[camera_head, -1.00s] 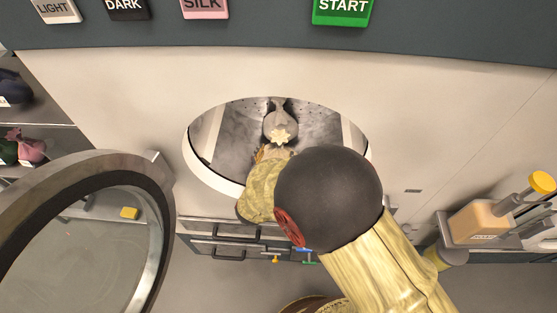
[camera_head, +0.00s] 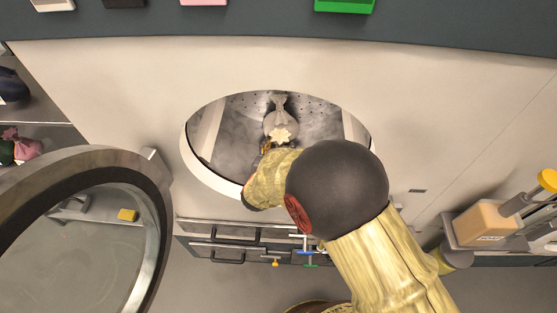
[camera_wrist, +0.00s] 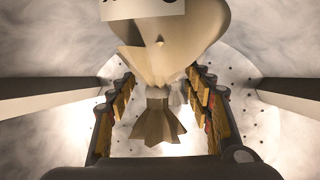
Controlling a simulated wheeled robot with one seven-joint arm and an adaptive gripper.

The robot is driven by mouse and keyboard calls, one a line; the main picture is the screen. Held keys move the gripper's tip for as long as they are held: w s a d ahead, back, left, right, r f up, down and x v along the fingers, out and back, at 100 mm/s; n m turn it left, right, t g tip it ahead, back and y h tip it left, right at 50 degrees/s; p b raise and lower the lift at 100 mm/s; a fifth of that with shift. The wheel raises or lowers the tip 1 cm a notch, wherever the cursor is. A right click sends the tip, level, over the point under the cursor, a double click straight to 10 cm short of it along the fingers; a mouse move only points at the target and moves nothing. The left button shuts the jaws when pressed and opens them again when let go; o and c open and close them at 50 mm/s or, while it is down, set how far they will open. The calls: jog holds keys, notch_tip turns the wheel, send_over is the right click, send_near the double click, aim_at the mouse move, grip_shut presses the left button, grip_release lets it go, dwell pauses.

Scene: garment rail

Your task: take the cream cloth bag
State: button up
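The cream cloth bag (camera_head: 281,121) is inside the round drum opening, with a tied neck and a frilled pale end facing me. In the wrist view the bag (camera_wrist: 170,55) is close ahead, its label cut off at the top edge. Its narrow neck and frill hang down between my finger lines. My gripper (camera_wrist: 160,112) is open, with one finger on each side of the neck and gaps visible on both sides. In the head view my gripper (camera_head: 265,147) reaches through the opening just below the bag; my arm hides much of it.
The drum opening's rim (camera_head: 190,160) surrounds my wrist. The round door (camera_head: 158,215) stands open at left. A shelf with bundles (camera_head: 22,150) is far left.

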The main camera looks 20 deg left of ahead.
jog(key=shift+d+f, duration=0.15)
jog(key=shift+f, duration=0.1)
grip_shut()
